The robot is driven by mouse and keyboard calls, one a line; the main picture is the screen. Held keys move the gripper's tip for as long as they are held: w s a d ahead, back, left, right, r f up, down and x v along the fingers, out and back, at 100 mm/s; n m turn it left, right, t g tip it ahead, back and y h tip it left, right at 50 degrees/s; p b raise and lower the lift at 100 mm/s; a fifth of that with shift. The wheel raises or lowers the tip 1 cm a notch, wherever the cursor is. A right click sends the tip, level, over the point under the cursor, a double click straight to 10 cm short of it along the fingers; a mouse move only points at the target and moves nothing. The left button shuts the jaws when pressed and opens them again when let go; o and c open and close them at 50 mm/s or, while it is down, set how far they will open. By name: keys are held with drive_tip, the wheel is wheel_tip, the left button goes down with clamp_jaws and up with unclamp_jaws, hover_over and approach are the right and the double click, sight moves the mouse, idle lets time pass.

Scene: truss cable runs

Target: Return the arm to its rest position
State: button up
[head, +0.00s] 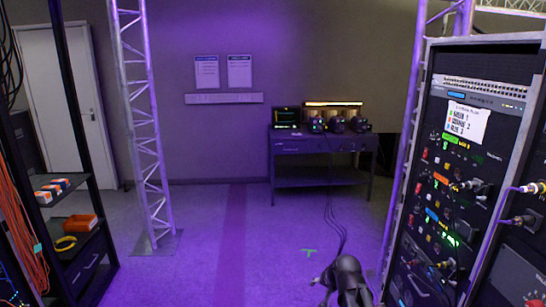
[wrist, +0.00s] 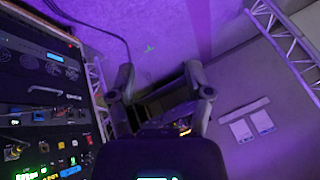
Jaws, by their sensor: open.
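My gripper (wrist: 160,76) shows in the wrist view with its two dark fingers spread apart. It is open and nothing is held between them. Beyond the gap, the dark table and its small lights are partly hidden by the gripper body. In the head view a dark rounded shape at the bottom edge, right of centre, appears to be part of my arm; its fingers cannot be made out there. The equipment rack (head: 470,60) stands to its right, apart from it in the picture. The rack also shows at the left of the wrist view (wrist: 40,75).
A table (head: 325,147) with a laptop and several dark devices stands at the back wall. A shelf unit (head: 78,135) with an orange bin (head: 80,224) is at left. Truss towers (head: 148,130) flank the open purple floor (head: 235,250). Cables run across the floor near the arm.

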drive_tip(key=s+d+f+n+g+h+p, duration=0.1)
drive_tip(key=s+n+g, duration=0.3)
drive_tip(key=s, duration=1)
drive_tip(key=shift+d+f+g+h, duration=0.2)
drive_tip(key=shift+d+g+h, duration=0.05)
drive_tip(key=shift+g+h, duration=0.55)
